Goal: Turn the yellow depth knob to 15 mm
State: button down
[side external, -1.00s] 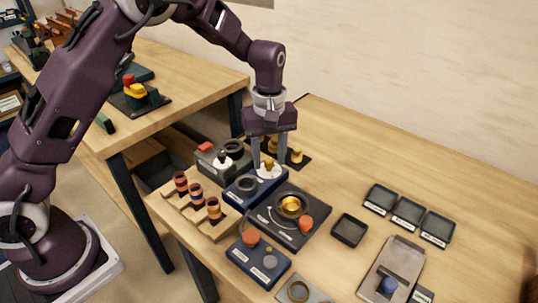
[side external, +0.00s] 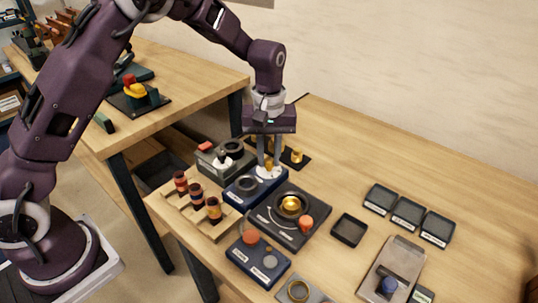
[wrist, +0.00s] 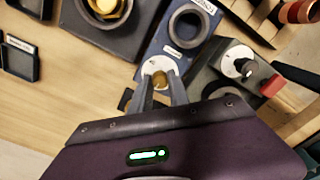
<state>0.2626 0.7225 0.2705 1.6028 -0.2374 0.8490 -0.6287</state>
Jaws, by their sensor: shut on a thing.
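The yellow depth knob (wrist: 159,80) sits on a white round dial on a dark blue block (wrist: 181,32). In the side external view the knob (side external: 268,166) is partly hidden between the fingers. My gripper (side external: 268,163) points down over the dial and is shut on the knob. In the wrist view both fingertips of my gripper (wrist: 160,88) flank the knob. The dial's markings are too small to read, so I cannot tell the setting.
A grey-green box with a red part (side external: 205,146) and a black-knobbed dial stands close on the left. A rack of banded pegs (side external: 196,195), a dark plate with a brass cup (side external: 291,204) and small brass parts (side external: 297,156) are also near. The table's back right is clear.

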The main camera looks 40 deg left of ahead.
aim_at(269, 159)
jog(key=m, duration=0.4)
jog(key=shift+m, duration=0.3)
jog(key=m, duration=0.4)
jog(key=shift+m, duration=0.3)
jog(key=c, duration=1.3)
grip_release()
jog(key=shift+o, duration=0.2)
jog(key=shift+r, duration=0.15)
notch_tip(269, 159, up, 7)
jog(key=shift+f, duration=0.15)
